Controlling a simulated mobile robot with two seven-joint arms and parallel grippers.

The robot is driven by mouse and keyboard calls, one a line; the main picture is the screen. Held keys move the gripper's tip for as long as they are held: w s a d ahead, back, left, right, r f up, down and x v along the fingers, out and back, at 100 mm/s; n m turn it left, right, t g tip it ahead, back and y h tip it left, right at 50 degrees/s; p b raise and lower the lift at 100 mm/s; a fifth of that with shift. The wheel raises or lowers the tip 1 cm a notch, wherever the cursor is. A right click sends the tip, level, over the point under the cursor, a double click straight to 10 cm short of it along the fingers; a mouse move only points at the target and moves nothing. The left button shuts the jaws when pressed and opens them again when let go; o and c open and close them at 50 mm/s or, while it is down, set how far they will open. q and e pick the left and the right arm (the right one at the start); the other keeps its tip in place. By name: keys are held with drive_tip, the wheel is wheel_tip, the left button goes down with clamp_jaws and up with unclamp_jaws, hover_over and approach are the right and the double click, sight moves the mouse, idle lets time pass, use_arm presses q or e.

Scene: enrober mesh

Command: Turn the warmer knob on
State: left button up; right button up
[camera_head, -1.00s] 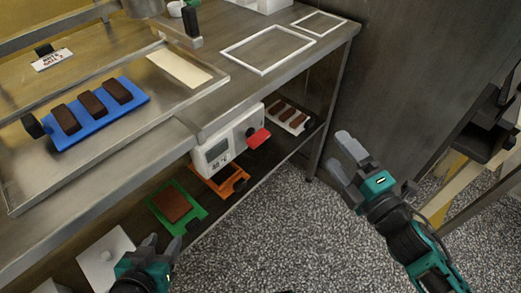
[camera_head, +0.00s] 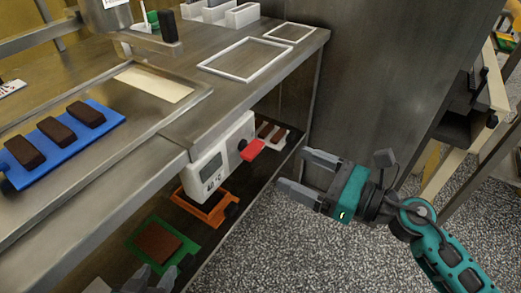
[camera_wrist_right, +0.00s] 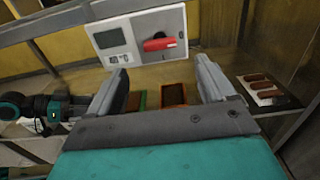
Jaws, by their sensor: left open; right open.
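The warmer is a white control box (camera_head: 220,160) with a grey display, fixed under the front edge of the steel table. Its red knob (camera_head: 252,150) sticks out from the face near the right end. In the right wrist view the red knob (camera_wrist_right: 159,44) lies roughly level on the white panel (camera_wrist_right: 112,39), above the gap between my fingers. My right gripper (camera_head: 297,172) is open and empty, pointing at the box, to the right of the knob and apart from it. My left gripper (camera_head: 150,279) is open at the bottom edge, low by the shelf, partly cut off.
On the table are a blue tray (camera_head: 112,122) with dark bars and white frames (camera_head: 246,75). The shelf below holds a green tray (camera_head: 188,247), an orange tray (camera_head: 224,214) and a white tray with brown bars (camera_wrist_right: 262,92).

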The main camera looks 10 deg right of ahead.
sight(258, 152)
drive_tip(key=p+x, duration=0.1)
drive_tip(key=x, duration=0.8)
drive_tip(key=shift+c, duration=0.3)
